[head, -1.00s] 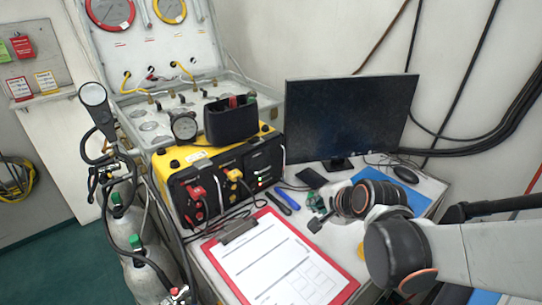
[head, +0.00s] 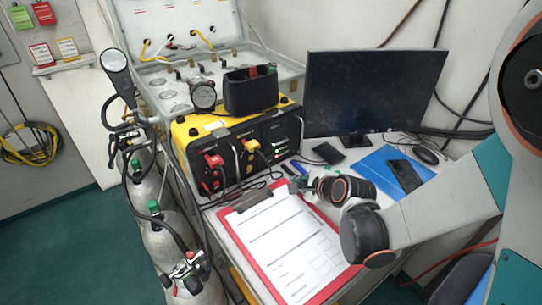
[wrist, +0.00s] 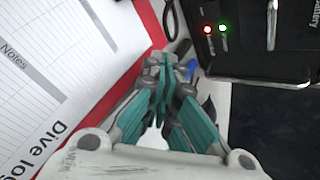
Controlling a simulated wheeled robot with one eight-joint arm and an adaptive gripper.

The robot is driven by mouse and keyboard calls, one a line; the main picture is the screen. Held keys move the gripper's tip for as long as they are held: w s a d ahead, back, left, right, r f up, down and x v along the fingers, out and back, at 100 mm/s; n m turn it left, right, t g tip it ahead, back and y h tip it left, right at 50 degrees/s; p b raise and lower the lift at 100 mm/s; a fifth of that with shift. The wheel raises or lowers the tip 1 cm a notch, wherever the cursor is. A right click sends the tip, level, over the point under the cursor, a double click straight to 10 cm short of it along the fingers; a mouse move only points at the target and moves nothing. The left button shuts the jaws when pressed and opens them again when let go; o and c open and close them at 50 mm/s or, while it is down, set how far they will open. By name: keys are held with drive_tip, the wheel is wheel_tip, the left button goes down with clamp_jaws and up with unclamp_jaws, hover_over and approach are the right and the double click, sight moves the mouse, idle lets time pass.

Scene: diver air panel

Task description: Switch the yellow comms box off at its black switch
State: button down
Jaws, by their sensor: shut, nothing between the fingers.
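The yellow comms box (head: 186,139) stands on the bench with its black front panel (head: 236,166) facing the clipboard. Red and yellow plugs sit in the panel, and small lights show at its right part. In the wrist view, part of that panel (wrist: 258,60) shows at top right, with one red and one green light lit. I cannot make out the black switch for certain. My gripper (head: 299,184) is shut and empty, in front of the box's right end and apart from it. In the wrist view its closed fingers (wrist: 163,62) point toward the gap between clipboard and box.
A red clipboard (head: 334,288) with a dive log lies in front of the box. A black holder (head: 250,95) and a round gauge (head: 202,96) stand on top. A monitor (head: 365,92) is behind at right. Cables hang from the plugs, and cylinders with hoses (head: 147,190) stand left.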

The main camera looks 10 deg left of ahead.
sight(270, 158)
drive_tip(key=shift+w+a+r+p, duration=0.15)
drive_tip(key=shift+w+a+p, duration=0.1)
drive_tip(key=shift+w+a, duration=0.8)
drive_tip(key=shift+w+a+r+p, duration=0.2)
drive_tip(key=shift+w+a+p, duration=0.1)
drive_tip(key=shift+w+a, duration=0.7)
drive_tip(key=shift+w+a+r+p, duration=0.15)
drive_tip(key=shift+w+a+p, duration=0.1)
drive_tip(key=shift+w+a, duration=0.8)
drive_tip(key=shift+s+a, duration=0.1)
drive_tip(key=shift+a, duration=0.15)
drive_tip(key=shift+w+a+r, duration=0.1)
drive_tip(key=shift+w+a, duration=0.1)
drive_tip(key=shift+w+a, duration=0.2)
drive_tip(key=shift+a, duration=0.05)
drive_tip(key=shift+d, duration=0.1)
drive_tip(key=shift+s+d+b, duration=0.35)
drive_tip(key=shift+s+d, duration=0.15)
